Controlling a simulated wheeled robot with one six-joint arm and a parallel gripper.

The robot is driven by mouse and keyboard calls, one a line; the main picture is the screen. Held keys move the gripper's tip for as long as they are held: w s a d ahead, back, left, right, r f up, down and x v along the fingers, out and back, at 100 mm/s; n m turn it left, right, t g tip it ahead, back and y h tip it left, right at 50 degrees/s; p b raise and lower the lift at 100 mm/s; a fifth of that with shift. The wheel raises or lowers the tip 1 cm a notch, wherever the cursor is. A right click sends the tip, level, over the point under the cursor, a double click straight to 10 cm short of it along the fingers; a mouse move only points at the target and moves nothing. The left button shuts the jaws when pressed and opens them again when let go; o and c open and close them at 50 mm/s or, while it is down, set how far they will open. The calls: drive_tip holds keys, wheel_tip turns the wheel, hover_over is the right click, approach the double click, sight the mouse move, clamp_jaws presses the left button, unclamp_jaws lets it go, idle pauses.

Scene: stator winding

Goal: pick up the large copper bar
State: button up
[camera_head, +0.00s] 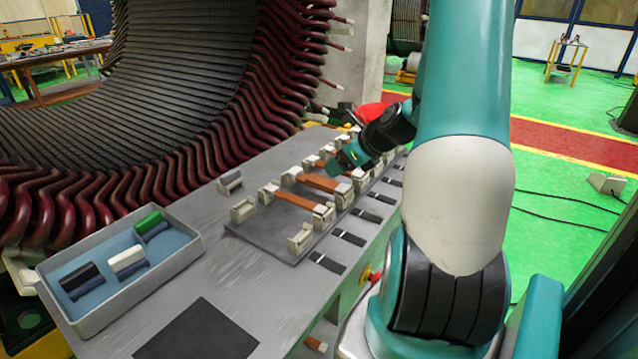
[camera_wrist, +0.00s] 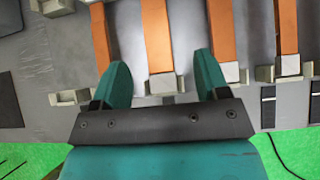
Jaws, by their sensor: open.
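Several copper bars lie side by side in pale holders on a grey plate. In the head view, two show clearly, a nearer bar (camera_head: 300,201) and one behind it (camera_head: 319,182). The wrist view shows a left bar (camera_wrist: 101,35), a middle bar (camera_wrist: 157,40), a wider-looking bar (camera_wrist: 225,28) and a right bar (camera_wrist: 286,30). I cannot tell for certain which is the large one. My gripper (camera_wrist: 160,68) is open and empty, its fingers either side of the middle bar's near end in the picture. In the head view my gripper (camera_head: 342,160) is over the far part of the plate.
A grey tray (camera_head: 196,251) holding green, white and black pieces stands at the table's left. A dark mat (camera_head: 198,332) lies at the front. The large stator with red coil ends (camera_head: 270,70) rises behind. Black strips (camera_head: 328,262) line the table's right side.

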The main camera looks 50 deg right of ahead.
sight(319, 179)
drive_tip(key=x, duration=0.3)
drive_tip(key=shift+w+f, duration=0.1)
drive_tip(key=x, duration=0.4)
drive_tip(key=shift+a+f+p, duration=0.25)
drive_tip(key=shift+a+p, duration=0.1)
drive_tip(key=shift+p, duration=0.05)
drive_tip(key=shift+w+f, duration=0.25)
drive_tip(key=shift+f, duration=0.15)
drive_tip(key=shift+r, duration=0.1)
clamp_jaws()
